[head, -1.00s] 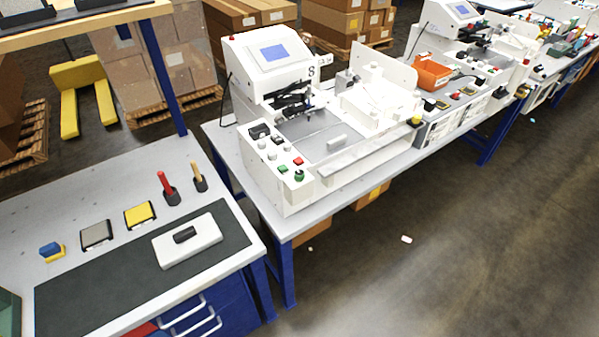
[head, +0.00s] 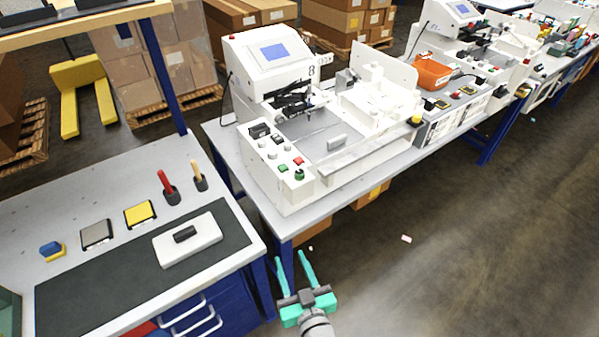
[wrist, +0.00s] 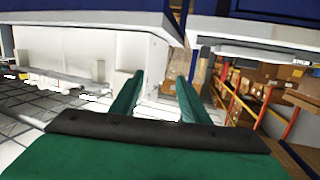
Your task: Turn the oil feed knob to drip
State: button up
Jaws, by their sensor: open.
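The nearest white plotter machine (head: 262,90) stands on a table, with a sloped control panel at its front left. The panel carries a dark green knob (head: 299,174), a red button (head: 298,161), a green button (head: 283,168), several pale knobs (head: 268,148) and a black switch block (head: 259,131). I cannot tell which one is the oil feed knob or read its setting. My gripper (head: 289,254) is open and empty in front of the table, below and apart from the panel. Its teal fingers also show in the wrist view (wrist: 160,78), with no panel control visible between them.
A workbench (head: 100,197) at left holds a dark mat, a white block and upright red and tan tools. The machine table's front edge (head: 350,197) and blue leg (head: 287,262) are close to my gripper. Open floor (head: 450,260) lies to the right.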

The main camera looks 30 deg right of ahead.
jog(key=w+d+r+t, duration=0.1)
jog(key=w+d+r, duration=0.3)
jog(key=d+r, duration=0.25)
jog(key=t, duration=0.1)
send_near(302, 176)
jog(key=shift+n, duration=0.4)
jog(key=x, duration=1.1)
jog(key=shift+w, duration=0.25)
jog(key=shift+c, duration=0.4)
grip_shut()
